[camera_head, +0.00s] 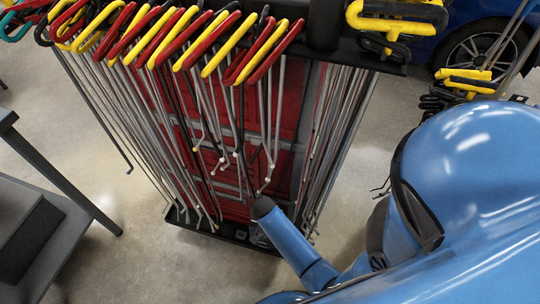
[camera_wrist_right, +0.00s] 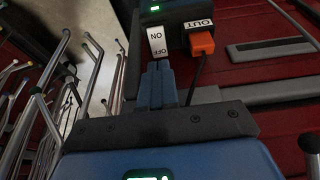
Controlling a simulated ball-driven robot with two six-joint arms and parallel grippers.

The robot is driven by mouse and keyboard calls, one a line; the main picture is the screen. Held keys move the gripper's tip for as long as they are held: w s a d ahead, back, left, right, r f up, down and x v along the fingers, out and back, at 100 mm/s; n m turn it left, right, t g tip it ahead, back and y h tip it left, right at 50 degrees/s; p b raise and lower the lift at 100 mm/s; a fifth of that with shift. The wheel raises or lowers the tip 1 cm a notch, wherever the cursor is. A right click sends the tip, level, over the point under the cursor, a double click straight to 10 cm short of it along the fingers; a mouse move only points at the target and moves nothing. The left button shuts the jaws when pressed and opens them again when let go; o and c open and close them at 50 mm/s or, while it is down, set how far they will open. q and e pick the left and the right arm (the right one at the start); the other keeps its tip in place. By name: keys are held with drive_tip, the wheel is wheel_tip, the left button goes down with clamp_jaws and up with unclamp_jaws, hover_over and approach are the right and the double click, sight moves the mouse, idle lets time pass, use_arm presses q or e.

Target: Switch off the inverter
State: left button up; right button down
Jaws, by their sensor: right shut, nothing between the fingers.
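In the right wrist view the inverter (camera_wrist_right: 178,37) is a dark box with a small green light. Its white rocker switch (camera_wrist_right: 157,42) is marked ON and OFF, with OFF at the end nearer my gripper. My right gripper (camera_wrist_right: 157,68) is shut and empty, its fingertips right at the OFF end of the switch. I cannot tell whether they touch it. An orange plug (camera_wrist_right: 202,43) with a black cable sits beside the switch, below an OUT label. In the head view my blue right arm reaches down to the rack, and the inverter cannot be made out. My left gripper is not in view.
A rack of long metal rods (camera_head: 130,120) with red and yellow handles (camera_head: 190,40) stands around a red cabinet (camera_head: 258,125). Rods also stand close on the left in the right wrist view (camera_wrist_right: 35,110). A dark grey bench (camera_head: 50,245) is at the left.

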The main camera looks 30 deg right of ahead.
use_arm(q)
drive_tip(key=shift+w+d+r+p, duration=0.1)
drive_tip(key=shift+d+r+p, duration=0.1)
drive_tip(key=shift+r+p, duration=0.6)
use_arm(e)
drive_tip(key=v, duration=0.7)
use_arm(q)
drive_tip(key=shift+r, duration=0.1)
use_arm(e)
drive_tip(key=shift+s, duration=0.1)
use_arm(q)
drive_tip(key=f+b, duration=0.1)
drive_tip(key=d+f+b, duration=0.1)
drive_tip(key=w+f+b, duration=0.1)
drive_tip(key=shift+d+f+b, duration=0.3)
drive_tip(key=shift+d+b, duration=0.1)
use_arm(e)
drive_tip(key=shift+w+d+r, duration=0.2)
drive_tip(key=shift+w+d, duration=0.25)
drive_tip(key=shift+d, duration=0.2)
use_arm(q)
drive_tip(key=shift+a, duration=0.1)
